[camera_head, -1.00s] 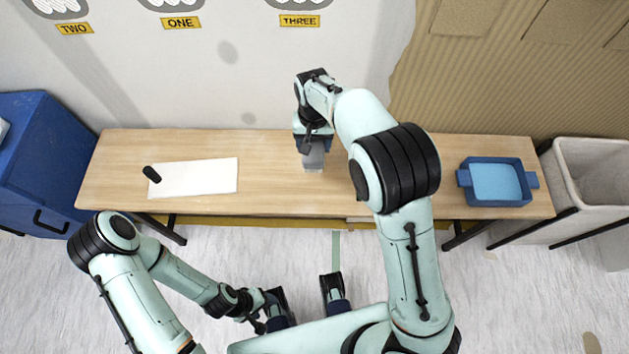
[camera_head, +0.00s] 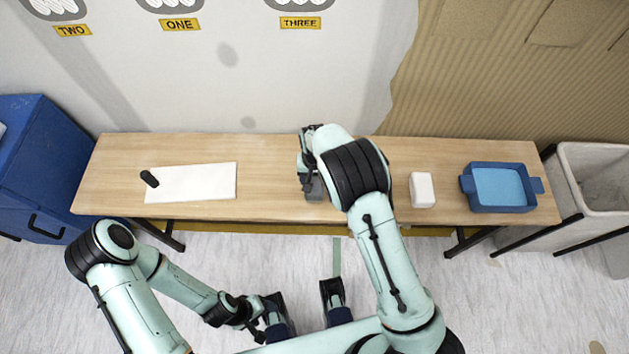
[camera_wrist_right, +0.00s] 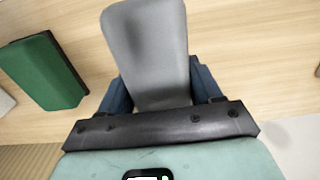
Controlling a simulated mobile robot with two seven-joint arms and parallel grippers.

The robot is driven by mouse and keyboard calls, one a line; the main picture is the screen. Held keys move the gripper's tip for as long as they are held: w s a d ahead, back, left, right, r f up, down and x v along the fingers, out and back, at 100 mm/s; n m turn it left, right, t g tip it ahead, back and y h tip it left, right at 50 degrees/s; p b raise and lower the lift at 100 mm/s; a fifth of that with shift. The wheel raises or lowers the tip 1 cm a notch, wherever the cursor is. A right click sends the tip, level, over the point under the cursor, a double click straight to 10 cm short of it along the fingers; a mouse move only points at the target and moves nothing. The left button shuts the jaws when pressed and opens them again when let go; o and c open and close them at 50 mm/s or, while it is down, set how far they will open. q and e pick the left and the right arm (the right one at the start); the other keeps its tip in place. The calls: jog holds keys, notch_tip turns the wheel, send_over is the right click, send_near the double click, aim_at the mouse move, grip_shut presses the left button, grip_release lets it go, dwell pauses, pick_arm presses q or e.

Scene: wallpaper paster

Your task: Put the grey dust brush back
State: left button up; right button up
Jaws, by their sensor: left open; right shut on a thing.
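My right gripper (camera_head: 312,184) is shut on the grey dust brush (camera_wrist_right: 148,45). It holds the brush low over the middle of the table, left of the right arm's big black joint. In the right wrist view the brush's broad grey part sticks out between the dark blue fingers (camera_wrist_right: 158,88). In the head view only a small grey part of the brush (camera_head: 315,190) shows. I cannot tell whether the brush touches the table. My left gripper (camera_head: 304,302) is open and empty in front of the table, low in the head view.
The wooden table (camera_head: 270,190) carries a white sheet (camera_head: 195,182) with a black handle (camera_head: 149,179), a white block (camera_head: 422,189) and a blue tray (camera_head: 500,205). A green block (camera_wrist_right: 45,70) lies near the brush. A grey bin (camera_head: 597,180) stands right, a blue box (camera_head: 35,170) left.

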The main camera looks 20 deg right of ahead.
notch_tip(320, 180, down, 3)
jog(key=shift+r, duration=0.15)
jog(key=shift+f, duration=0.25)
jog(key=o, duration=1.1)
jog(key=r, duration=0.4)
jog(key=r+p, duration=0.1)
jog(key=r, duration=0.4)
jog(key=s+r, duration=0.1)
jog(key=r, duration=0.3)
jog(key=shift+a+r, duration=0.1)
jog(key=shift+r, duration=0.2)
